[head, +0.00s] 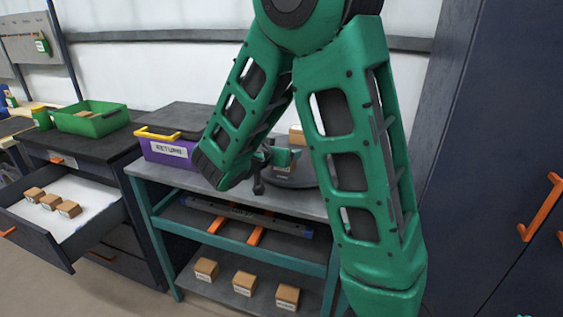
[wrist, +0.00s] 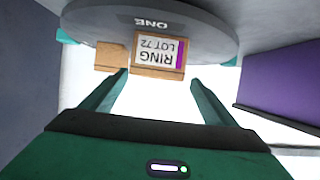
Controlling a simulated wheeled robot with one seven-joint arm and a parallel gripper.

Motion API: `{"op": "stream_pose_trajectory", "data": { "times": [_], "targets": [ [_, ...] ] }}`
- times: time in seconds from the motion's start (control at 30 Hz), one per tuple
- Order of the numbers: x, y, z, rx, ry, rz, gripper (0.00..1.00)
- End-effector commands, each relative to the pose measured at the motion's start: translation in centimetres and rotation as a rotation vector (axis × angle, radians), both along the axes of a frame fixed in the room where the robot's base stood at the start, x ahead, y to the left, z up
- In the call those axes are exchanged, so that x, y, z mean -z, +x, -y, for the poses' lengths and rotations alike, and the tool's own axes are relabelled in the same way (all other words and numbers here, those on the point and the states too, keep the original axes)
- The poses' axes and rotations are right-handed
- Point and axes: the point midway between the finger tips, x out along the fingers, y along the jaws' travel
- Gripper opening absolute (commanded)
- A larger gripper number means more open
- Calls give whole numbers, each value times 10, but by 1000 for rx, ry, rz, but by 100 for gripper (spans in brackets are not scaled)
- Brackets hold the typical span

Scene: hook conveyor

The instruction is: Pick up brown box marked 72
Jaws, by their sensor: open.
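The brown box marked LOT 72 (wrist: 158,66) has a white label reading RING with a purple stripe. It appears upside down in the wrist view and rests on a round grey turntable (wrist: 200,28) marked ONE. My gripper (wrist: 160,80) is open, with its two fingers pointing at the box, one toward each side; nothing is held. Whether the fingertips overlap the box in depth I cannot tell. In the head view my gripper (head: 273,158) is at the turntable (head: 302,180), largely hiding the boxes there.
A second brown box (wrist: 109,57) stands close beside the marked one. A purple RETURN bin (head: 165,150) stands left on the bench. Several brown boxes (head: 244,283) lie on the lower shelf and in an open drawer (head: 85,215). A dark cabinet (head: 490,150) stands right.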

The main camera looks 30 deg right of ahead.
Motion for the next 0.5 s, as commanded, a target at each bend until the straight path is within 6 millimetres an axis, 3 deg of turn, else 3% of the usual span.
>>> {"op": "stream_pose_trajectory", "data": {
  "times": [0.33, 0.5],
  "targets": [
    [13, 15, 22, 2, 0, -1, 80],
    [29, 23, 38, 3, -1, -4, 80]
  ]
}}
